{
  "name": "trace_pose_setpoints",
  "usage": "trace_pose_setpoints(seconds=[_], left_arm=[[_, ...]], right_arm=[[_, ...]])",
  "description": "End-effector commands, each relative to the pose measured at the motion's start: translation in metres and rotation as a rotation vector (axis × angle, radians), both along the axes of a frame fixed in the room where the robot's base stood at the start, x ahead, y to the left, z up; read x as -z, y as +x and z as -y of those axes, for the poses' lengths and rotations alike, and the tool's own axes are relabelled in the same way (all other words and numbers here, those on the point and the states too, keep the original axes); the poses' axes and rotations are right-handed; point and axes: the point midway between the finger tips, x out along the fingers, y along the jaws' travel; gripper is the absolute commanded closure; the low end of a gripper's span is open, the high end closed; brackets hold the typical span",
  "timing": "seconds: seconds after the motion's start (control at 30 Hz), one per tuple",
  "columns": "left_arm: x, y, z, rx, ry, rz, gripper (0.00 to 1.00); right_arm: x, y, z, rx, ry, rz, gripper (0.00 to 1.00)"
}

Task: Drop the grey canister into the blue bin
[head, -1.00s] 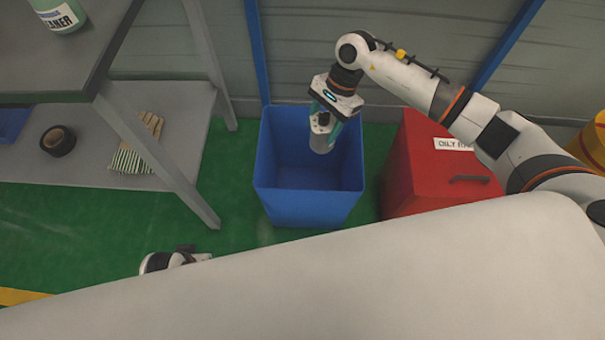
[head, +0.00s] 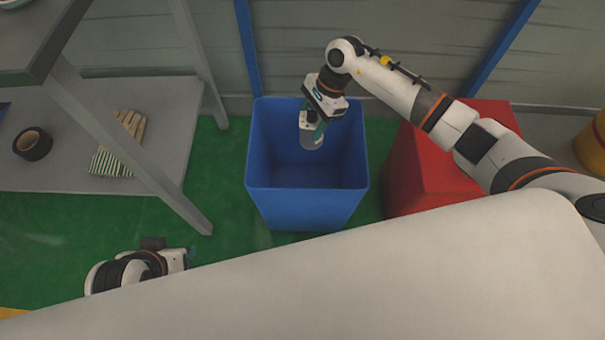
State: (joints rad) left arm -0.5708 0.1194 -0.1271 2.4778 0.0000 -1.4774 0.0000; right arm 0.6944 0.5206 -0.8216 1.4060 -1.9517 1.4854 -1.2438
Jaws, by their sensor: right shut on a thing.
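The blue bin (head: 305,212) stands open on the green floor in the middle of the head view, and I see no object inside it. My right gripper (head: 315,128) points down over the back part of the bin's mouth, shut on the grey canister (head: 311,142). The canister hangs upright within the bin's outline, clear of the bin floor; I cannot tell whether its bottom is below the rim. The fingers partly hide it. My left gripper (head: 188,254) shows only in part at lower left, mostly hidden behind my white body, and its jaws cannot be made out.
A red box (head: 430,178) stands close to the right of the bin, partly behind my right arm. A grey shelf (head: 60,170) at left holds a roll of black tape (head: 33,144) and striped gloves (head: 118,145). A yellow drum (head: 592,150) stands at far right.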

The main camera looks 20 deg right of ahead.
Motion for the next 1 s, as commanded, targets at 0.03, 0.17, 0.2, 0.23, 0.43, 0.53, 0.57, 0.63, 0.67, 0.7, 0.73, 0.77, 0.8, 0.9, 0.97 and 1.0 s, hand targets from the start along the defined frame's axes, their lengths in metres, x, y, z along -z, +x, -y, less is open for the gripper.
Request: trace_pose_setpoints(seconds=[0.03,0.17,0.2,0.23,0.43,0.53,0.57,0.63,0.67,0.7,0.73,0.77,0.8,0.9,0.97,1.0], left_arm=[[0.001,0.003,0.001,0.001,-0.003,0.015,0.40],[0.000,0.007,0.002,0.003,-0.008,0.035,0.40],[0.000,0.007,0.002,0.003,-0.008,0.037,0.40],[0.000,0.008,0.002,0.003,-0.008,0.038,0.40],[-0.001,0.007,0.002,0.003,-0.008,0.039,0.40],[-0.001,0.007,0.002,0.003,-0.008,0.038,0.40],[-0.001,0.007,0.002,0.003,-0.008,0.038,0.40],[-0.001,0.007,0.002,0.003,-0.008,0.038,0.40],[-0.001,0.007,0.002,0.003,-0.008,0.038,0.40],[-0.001,0.007,0.002,0.003,-0.008,0.038,0.40],[-0.001,0.007,0.002,0.003,-0.008,0.038,0.40],[-0.001,0.007,0.002,0.003,-0.008,0.038,0.40],[-0.001,0.007,0.002,0.003,-0.008,0.038,0.40],[-0.001,0.007,0.002,0.002,-0.006,0.034,0.40],[-0.001,0.004,0.001,0.002,-0.004,0.019,0.40],[0.000,-0.002,0.000,0.000,0.001,-0.010,0.40]], right_arm=[[0.003,0.000,0.000,0.000,0.001,0.001,0.71],[0.005,0.000,0.000,0.000,0.001,0.000,0.71],[0.005,0.000,0.000,0.000,0.001,0.000,0.71],[0.005,0.000,0.000,0.000,0.001,0.000,0.71],[0.005,0.000,0.000,0.000,0.001,0.000,0.42],[0.005,0.000,0.000,0.000,0.000,0.000,0.25],[0.005,0.000,0.000,0.000,0.000,0.000,0.20],[0.005,0.000,0.000,0.000,0.000,0.000,0.20],[0.005,0.000,0.000,0.000,0.000,0.000,0.20],[0.005,0.000,0.000,0.000,0.000,0.000,0.20],[0.005,0.000,0.000,0.000,0.000,0.000,0.20],[0.005,0.000,0.000,0.000,0.000,0.000,0.20],[0.005,0.000,0.000,0.000,0.000,-0.001,0.20],[0.002,0.000,0.002,0.000,-0.001,0.000,0.20],[-0.004,0.001,0.004,0.000,-0.002,0.001,0.20],[-0.009,0.002,0.006,0.001,-0.001,0.002,0.20]])
